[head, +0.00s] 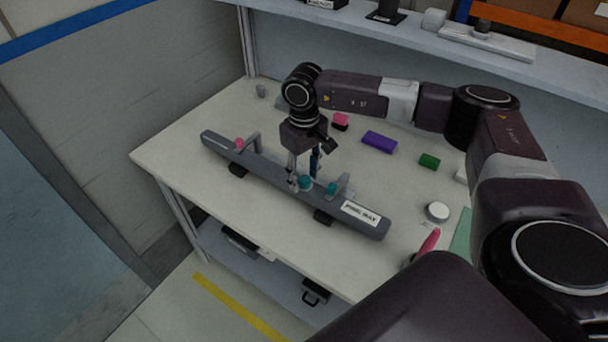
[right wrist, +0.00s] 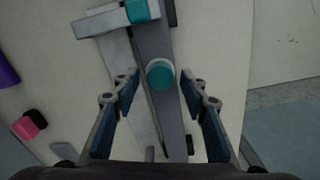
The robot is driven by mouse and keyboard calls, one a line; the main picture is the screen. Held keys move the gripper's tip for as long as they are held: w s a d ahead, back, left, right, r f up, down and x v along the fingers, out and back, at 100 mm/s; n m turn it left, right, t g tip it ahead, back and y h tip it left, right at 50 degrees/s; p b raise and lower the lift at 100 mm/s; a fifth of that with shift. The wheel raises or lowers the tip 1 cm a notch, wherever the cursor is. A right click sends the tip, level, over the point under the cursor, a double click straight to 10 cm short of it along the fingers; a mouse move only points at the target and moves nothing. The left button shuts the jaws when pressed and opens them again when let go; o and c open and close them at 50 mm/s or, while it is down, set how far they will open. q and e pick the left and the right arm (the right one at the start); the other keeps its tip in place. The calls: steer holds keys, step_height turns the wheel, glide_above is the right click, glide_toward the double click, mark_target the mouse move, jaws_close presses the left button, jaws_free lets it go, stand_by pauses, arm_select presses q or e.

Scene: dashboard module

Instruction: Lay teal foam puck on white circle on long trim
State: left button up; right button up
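The long trim (head: 275,180) is a dark grey bar lying diagonally across the white table. The teal foam puck (head: 306,182) sits on its top face. In the right wrist view the puck (right wrist: 161,75) covers most of a white circle (right wrist: 150,68), whose rim shows at the puck's edge. My right gripper (head: 304,168) is above the trim by the puck. In the right wrist view it (right wrist: 160,88) is open, its fingers apart on either side of the trim and clear of the puck. My left gripper is not in view.
Grey brackets on the trim carry a pink piece (head: 239,143) and a teal piece (head: 331,188). A purple block (head: 379,142), a green block (head: 429,161), a pink-and-black block (head: 340,121) and a round white-topped item (head: 437,212) lie behind. A shelf (head: 420,38) runs above the table's back.

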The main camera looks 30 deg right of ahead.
mark_target(304, 178)
steer(key=shift+r, duration=0.1)
steer(key=shift+r+p, duration=0.25)
steer(key=shift+p, duration=0.05)
step_height(304, 178, up, 12)
steer(key=b, duration=0.3)
steer(key=shift+f+b, duration=0.15)
steer(key=shift+b, duration=0.25)
